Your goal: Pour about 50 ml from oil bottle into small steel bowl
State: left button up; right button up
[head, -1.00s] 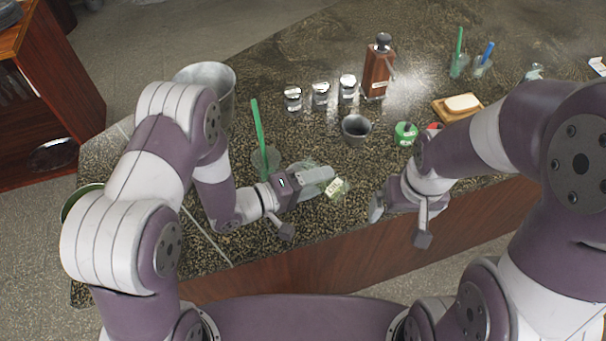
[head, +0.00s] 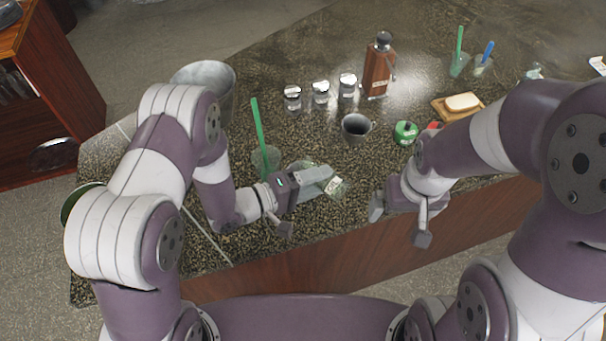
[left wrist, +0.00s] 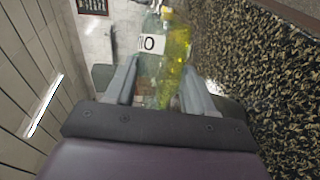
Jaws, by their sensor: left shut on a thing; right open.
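My left gripper (head: 318,180) is shut on the oil bottle (head: 335,187), low over the front part of the counter. In the left wrist view the clear oil bottle (left wrist: 176,55) sits between both fingers, with a white label and yellow oil along its right side, the side toward the counter. It looks strongly tilted. The small steel bowl (head: 355,127) stands upright on the counter, beyond the bottle and slightly right. The bottle is apart from the bowl. I cannot see oil leaving the bottle. My right gripper (head: 376,207) is open and empty near the counter's front edge.
Several lidded jars (head: 320,92) and a brown bottle (head: 378,68) stand behind the bowl. A green pot (head: 405,132) is right of it. A glass with a green stick (head: 265,158) stands left of my left gripper. A metal bucket (head: 218,82) is at the back left.

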pick_arm(q)
jog(key=shift+f+n, duration=0.1)
jog(key=shift+n, duration=0.2)
dwell(0.5)
jog(key=shift+w+a+r+n+h, duration=0.1)
jog(key=shift+a+r+n+h, duration=0.05)
jog(key=shift+r+n+h, duration=0.2)
dwell(0.8)
jog(key=shift+f+m+b, duration=0.45)
jog(key=shift+f, duration=0.15)
jog(key=shift+d+m+y, duration=0.25)
jog(key=shift+m+y, duration=0.6)
jog(key=shift+m, duration=0.25)
jog(key=shift+s+m, duration=0.25)
jog(key=shift+m, duration=0.05)
jog(key=shift+r, duration=0.15)
